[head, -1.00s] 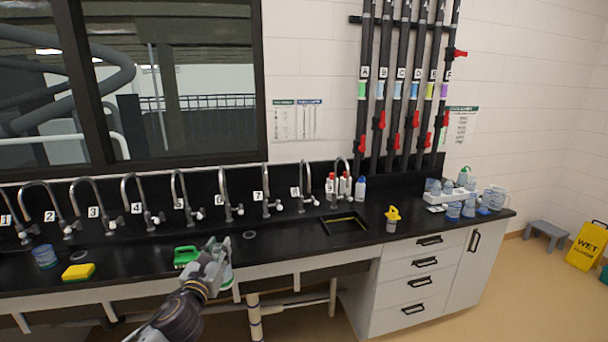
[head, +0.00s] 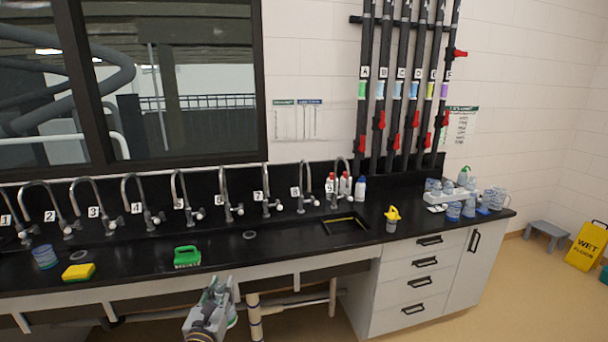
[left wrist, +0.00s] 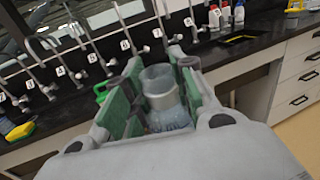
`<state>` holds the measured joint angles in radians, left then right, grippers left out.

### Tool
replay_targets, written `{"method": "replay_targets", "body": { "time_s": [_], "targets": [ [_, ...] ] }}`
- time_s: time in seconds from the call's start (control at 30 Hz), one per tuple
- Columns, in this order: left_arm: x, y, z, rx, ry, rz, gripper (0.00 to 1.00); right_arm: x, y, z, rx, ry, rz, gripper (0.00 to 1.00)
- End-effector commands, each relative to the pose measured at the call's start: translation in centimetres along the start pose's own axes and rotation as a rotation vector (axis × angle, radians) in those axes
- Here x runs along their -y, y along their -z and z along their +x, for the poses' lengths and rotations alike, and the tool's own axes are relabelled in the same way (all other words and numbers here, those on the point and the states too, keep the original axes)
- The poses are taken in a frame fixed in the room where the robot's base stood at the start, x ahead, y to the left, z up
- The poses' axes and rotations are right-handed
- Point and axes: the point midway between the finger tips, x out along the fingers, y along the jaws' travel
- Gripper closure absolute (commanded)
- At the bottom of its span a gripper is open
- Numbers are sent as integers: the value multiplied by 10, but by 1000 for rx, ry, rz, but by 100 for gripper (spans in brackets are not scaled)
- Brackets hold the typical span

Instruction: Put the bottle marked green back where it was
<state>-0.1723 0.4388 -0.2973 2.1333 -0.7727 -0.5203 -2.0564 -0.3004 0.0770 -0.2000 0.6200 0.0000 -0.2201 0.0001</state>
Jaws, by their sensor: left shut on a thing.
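My left gripper (head: 222,290) is in front of the counter's front edge, near the middle of the head view. In the left wrist view it is shut on a clear, bluish bottle (left wrist: 163,98), which stands between the green finger pads with its open mouth up. In the head view the bottle is mostly hidden behind the gripper; a pale greenish part shows at its right side. I cannot make out a green mark on it. My right gripper is not in view.
A black counter (head: 290,245) runs along numbered taps. On it are a green brush (head: 187,257), a yellow sponge (head: 78,272) and a blue container (head: 45,257). A white rack (head: 450,199) with several bottles stands at the right end.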

Motion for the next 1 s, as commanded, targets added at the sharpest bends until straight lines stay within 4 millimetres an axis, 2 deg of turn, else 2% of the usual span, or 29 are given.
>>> {"method": "replay_targets", "body": {
  "time_s": [0.7, 1.0],
  "targets": [
    [4, 62, -34, -2, -15, -2, 100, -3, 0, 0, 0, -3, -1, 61],
    [4, 74, -42, 1, -14, -1, 100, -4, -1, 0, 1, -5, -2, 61]
  ]
}}
